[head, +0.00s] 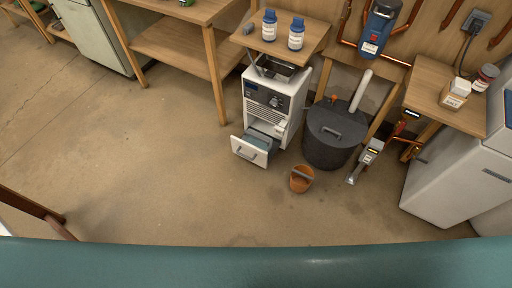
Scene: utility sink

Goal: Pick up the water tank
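A white upright machine (275,98) with a dark control panel stands on the floor right of centre. A drawer-like part with a white front and a grey handle (250,151) sticks out low from its front, and a grey-blue bin shows inside it. This looks like the water tank, though I cannot tell for sure. It is still partly within the machine. Neither of my grippers shows in the head view.
A dark grey lidded tub (333,133) stands close to the machine's right. A small orange-brown bucket (301,179) stands on the floor in front. A shelf with blue-capped bottles (296,34) overhangs the machine. The floor at left and centre is clear.

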